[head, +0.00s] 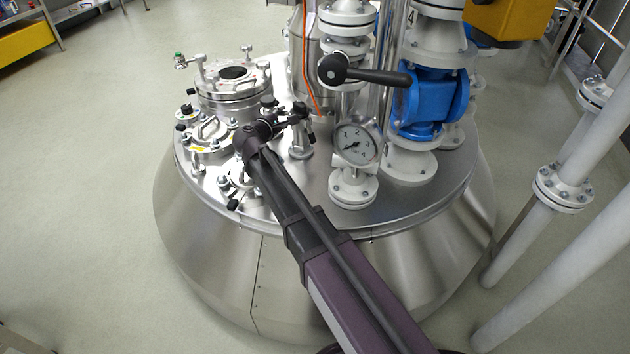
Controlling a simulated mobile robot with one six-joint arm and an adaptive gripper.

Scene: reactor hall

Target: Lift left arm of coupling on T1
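My arm reaches from the lower right over the steel vessel lid (330,190). My gripper (300,118) is a small dark shape above the lid. It is right beside the top of a short steel pipe fitting (301,148), which may be the coupling. I cannot tell whether it touches the fitting. The gripper's fingers and dark parts near the fitting overlap, so its opening is unclear. The coupling's left arm cannot be made out. No T1 label is readable.
A pressure gauge (356,145) and a black-handled valve (370,74) stand close on the right. A round hatch (233,82) and clamped ports (208,137) stand on the left. White pipes (563,187) run at far right.

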